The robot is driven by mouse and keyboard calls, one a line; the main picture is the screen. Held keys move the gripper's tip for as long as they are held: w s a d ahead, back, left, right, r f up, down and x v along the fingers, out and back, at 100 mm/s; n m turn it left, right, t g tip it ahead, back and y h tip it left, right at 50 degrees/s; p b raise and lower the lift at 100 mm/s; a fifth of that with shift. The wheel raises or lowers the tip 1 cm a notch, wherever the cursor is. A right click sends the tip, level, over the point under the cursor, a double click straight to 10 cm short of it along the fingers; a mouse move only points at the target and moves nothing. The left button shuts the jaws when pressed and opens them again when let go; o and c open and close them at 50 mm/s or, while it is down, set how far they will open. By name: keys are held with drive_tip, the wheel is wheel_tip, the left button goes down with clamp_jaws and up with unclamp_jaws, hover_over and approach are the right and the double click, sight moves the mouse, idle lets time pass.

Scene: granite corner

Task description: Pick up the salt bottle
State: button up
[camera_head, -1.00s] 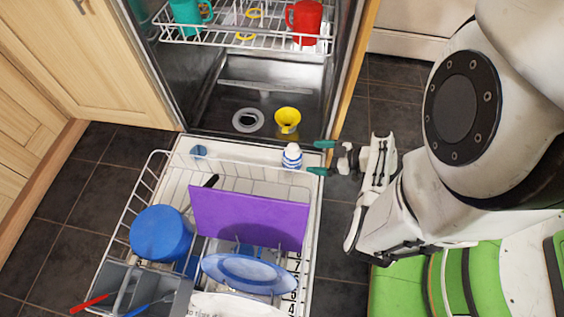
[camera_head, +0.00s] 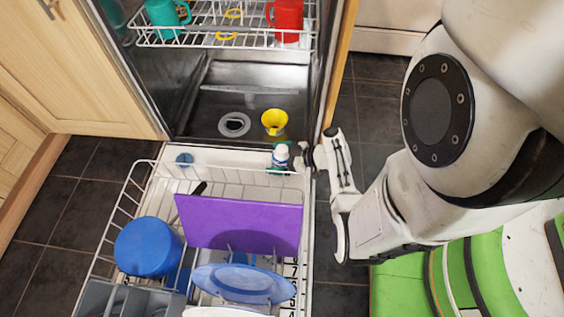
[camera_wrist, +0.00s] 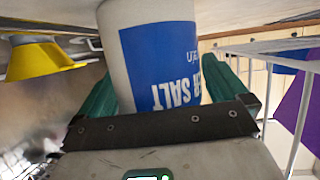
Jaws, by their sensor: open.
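The salt bottle (camera_head: 281,156) is white with a blue label and stands upright on the open dishwasher door, behind the lower rack. In the wrist view the bottle (camera_wrist: 160,60) fills the middle, and its label reads SALT upside down. My gripper (camera_head: 280,157) reaches it from the right. The green fingers of my gripper (camera_wrist: 172,92) are open, one on each side of the bottle. I cannot tell whether either finger touches it. The bottle's near end is hidden behind the gripper's dark edge.
The lower rack (camera_head: 140,190) holds a purple board (camera_head: 240,222), a blue pot (camera_head: 148,247) and a blue plate (camera_head: 243,283). A yellow funnel (camera_head: 274,122) stands just behind the bottle. The upper rack (camera_head: 210,38) holds a red mug (camera_head: 287,20) and a teal mug (camera_head: 163,18).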

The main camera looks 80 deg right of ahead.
drive_tip(key=shift+c, duration=0.4)
drive_tip(key=c, duration=1.4)
